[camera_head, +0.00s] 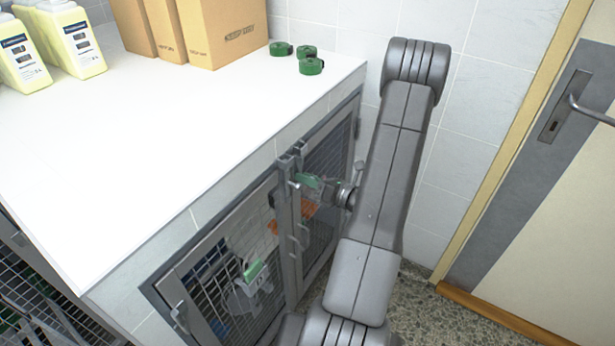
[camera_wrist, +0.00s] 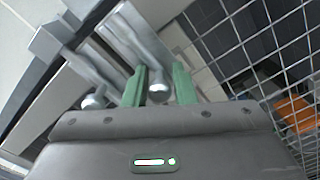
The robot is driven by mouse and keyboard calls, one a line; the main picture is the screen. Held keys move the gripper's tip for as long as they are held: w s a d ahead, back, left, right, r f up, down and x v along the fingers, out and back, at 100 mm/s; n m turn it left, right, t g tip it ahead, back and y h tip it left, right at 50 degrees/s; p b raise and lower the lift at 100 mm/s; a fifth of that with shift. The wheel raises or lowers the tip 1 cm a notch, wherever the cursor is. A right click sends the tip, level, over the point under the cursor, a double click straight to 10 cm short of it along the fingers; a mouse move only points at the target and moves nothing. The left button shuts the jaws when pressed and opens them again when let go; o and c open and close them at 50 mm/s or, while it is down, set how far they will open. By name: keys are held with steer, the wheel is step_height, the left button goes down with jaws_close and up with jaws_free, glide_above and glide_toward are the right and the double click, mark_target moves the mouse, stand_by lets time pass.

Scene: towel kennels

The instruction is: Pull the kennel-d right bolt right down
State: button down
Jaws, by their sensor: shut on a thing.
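Two metal bolts with round knobs sit side by side at the top of the kennel fronts. In the wrist view my gripper (camera_wrist: 159,84) has its green fingers on either side of the right bolt (camera_wrist: 158,94), shut on its knob end. The left bolt (camera_wrist: 95,98) is free, just outside the left finger. In the head view my gripper (camera_head: 306,181) is at the top of the post between two mesh doors, partly hidden by my arm. The bolts are small there, and no kennel letter is readable.
The left mesh door (camera_head: 205,290) and right mesh door (camera_head: 325,165) look closed. A white counter (camera_head: 190,110) above holds cartons (camera_head: 225,35), green rolls (camera_head: 311,66) and yellow bottles (camera_head: 78,50). A tiled wall and a door (camera_head: 560,200) stand to the right.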

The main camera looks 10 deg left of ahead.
steer(key=shift+f, duration=0.55)
steer(key=shift+s+r, duration=0.1)
steer(key=c, duration=1.3)
jaws_free()
steer(key=shift+d, duration=0.1)
steer(key=v, duration=1.3)
steer(key=shift+d+b, duration=0.3)
steer(key=shift+b, duration=0.1)
steer(key=shift+a, duration=0.1)
